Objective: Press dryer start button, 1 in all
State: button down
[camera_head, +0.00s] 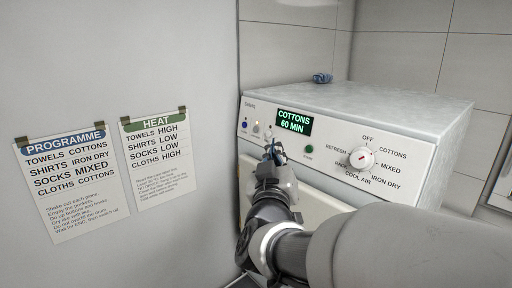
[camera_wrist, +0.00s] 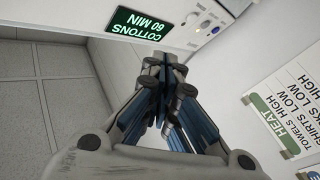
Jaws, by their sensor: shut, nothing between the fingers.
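The dryer (camera_head: 350,108) has a white control panel with a lit display (camera_head: 294,122) reading COTTONS 60 MIN. A green button (camera_head: 309,149) sits right of and below the display; its small label is too blurred to read surely. A blue button (camera_head: 244,125) and small controls (camera_head: 256,128) are at the panel's left. My gripper (camera_head: 271,150) is shut and empty, in front of the panel below the display, left of the green button. In the wrist view my gripper (camera_wrist: 166,62) points toward the panel, with the display (camera_wrist: 140,25) upside down beyond it. Contact cannot be judged.
A programme dial (camera_head: 361,158) is at the panel's right. PROGRAMME (camera_head: 72,185) and HEAT (camera_head: 160,157) notes hang on the left wall. A small blue item (camera_head: 322,78) lies on the dryer top. My arm covers the dryer's lower front.

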aim_at(309, 149)
jog(key=shift+w+d+f+b, duration=0.3)
jog(key=shift+w+d, duration=0.5)
jog(key=shift+d, duration=0.35)
jog(key=shift+w+d+f+b, duration=0.2)
jog(key=shift+w+d+b, duration=0.25)
jog(key=shift+w+d, duration=0.55)
jog(key=shift+w+d+f+b, duration=0.3)
jog(key=shift+w+d, duration=0.35)
jog(key=shift+d, duration=0.6)
jog(key=shift+w+d+b, duration=0.25)
jog(key=shift+d+b, duration=0.15)
jog(key=shift+b, duration=0.15)
